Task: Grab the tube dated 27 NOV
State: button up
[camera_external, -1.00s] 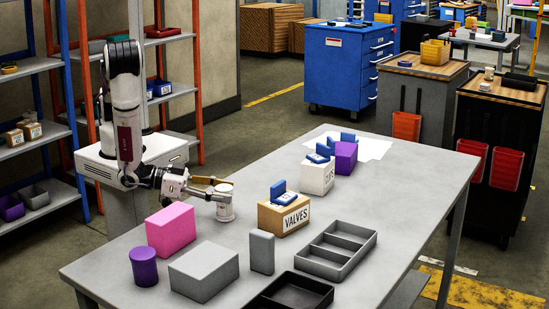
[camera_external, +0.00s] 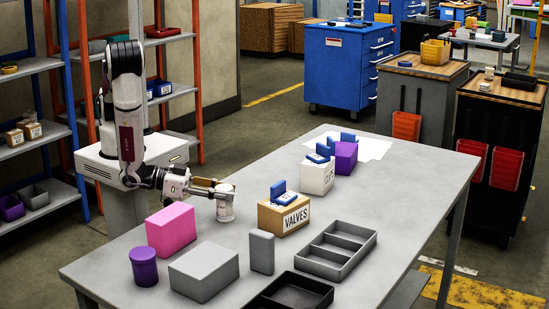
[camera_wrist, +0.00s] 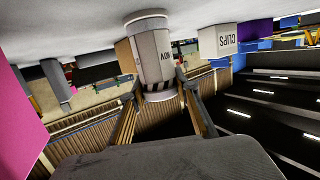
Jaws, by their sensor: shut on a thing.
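A pale grey-white tube (camera_wrist: 152,55) is between the fingers of my gripper (camera_wrist: 160,86) in the wrist view. Its label shows "NOV"; the day number is turned out of sight.
A pink block (camera_external: 170,229), purple cylinder (camera_external: 144,267) and grey box (camera_external: 204,272) stand in front. The VALVES box (camera_external: 270,218) is to the right, with a white box (camera_external: 317,177) behind it. A divided grey tray (camera_external: 337,250) lies at the right.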

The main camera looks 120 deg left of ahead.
jog(key=shift+r, duration=0.15)
jog(key=shift+r, duration=4.85)
